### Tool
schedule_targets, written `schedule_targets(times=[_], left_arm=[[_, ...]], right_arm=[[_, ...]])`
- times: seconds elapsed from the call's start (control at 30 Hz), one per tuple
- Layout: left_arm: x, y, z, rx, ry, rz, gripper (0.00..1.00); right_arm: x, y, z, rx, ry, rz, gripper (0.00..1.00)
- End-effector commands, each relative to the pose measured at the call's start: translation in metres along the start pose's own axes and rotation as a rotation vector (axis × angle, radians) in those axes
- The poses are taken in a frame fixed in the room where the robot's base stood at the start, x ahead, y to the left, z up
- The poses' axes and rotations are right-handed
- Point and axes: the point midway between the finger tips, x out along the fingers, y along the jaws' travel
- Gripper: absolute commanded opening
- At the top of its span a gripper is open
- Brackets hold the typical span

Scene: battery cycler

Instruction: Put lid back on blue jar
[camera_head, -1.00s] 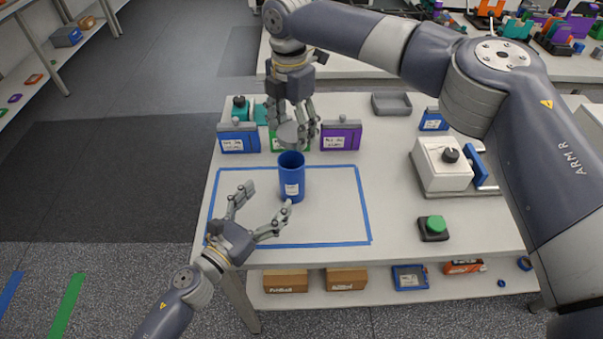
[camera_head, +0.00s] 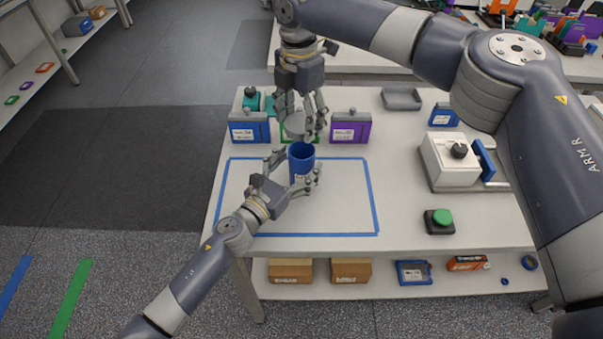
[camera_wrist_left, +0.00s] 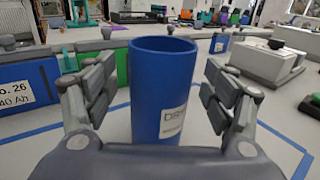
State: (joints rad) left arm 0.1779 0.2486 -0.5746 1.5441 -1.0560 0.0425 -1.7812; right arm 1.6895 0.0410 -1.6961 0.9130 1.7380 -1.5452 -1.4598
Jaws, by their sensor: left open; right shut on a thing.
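The blue jar (camera_head: 301,163) stands upright and open-topped near the back edge of the blue-taped rectangle. It also fills the middle of the left wrist view (camera_wrist_left: 162,90), with a white label on its side. My left gripper (camera_head: 296,170) is open, with its fingers on both sides of the jar; the left wrist view shows gaps between fingers and jar. My right gripper (camera_head: 301,112) points down above and behind the jar and is shut on the grey round lid (camera_head: 298,126). The lid is apart from the jar's rim, slightly behind it in the head view.
Behind the jar stand a blue case (camera_head: 249,128), a green case partly hidden by the right gripper, and a purple case (camera_head: 350,128). A white device (camera_head: 449,162) and a green button (camera_head: 440,219) are on the right. The taped area is otherwise clear.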

Motion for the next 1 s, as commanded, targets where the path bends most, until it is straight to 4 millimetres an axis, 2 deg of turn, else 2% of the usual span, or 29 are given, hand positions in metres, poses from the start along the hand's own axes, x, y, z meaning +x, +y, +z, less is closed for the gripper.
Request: schedule_targets(times=[0.2, 0.5, 0.53, 0.57, 0.8, 0.83, 1.0], left_arm=[[0.017, -0.001, 0.000, 0.000, 0.000, -0.001, 0.77], [0.018, -0.001, 0.000, 0.000, 0.000, -0.001, 0.77], [0.018, -0.001, 0.000, 0.000, 0.000, -0.001, 0.75], [0.018, -0.001, 0.000, 0.000, 0.000, -0.001, 0.68], [0.018, -0.001, 0.000, 0.000, 0.000, -0.001, 0.14], [0.018, -0.001, 0.000, 0.000, 0.001, -0.001, 0.08], [0.018, 0.000, 0.000, 0.001, 0.001, -0.001, 0.08]], right_arm=[[0.000, 0.000, 0.000, 0.000, 0.000, 0.000, 0.50], [0.000, 0.000, 0.000, 0.000, 0.000, 0.000, 0.50], [0.000, 0.000, 0.000, 0.000, 0.000, 0.000, 0.50], [0.000, 0.000, 0.000, 0.000, 0.000, 0.000, 0.50], [0.000, 0.000, 0.000, 0.000, 0.000, 0.000, 0.50], [0.000, 0.000, 0.000, 0.000, 0.000, 0.000, 0.50], [0.000, 0.000, 0.000, 0.000, 0.000, 0.000, 0.50]])
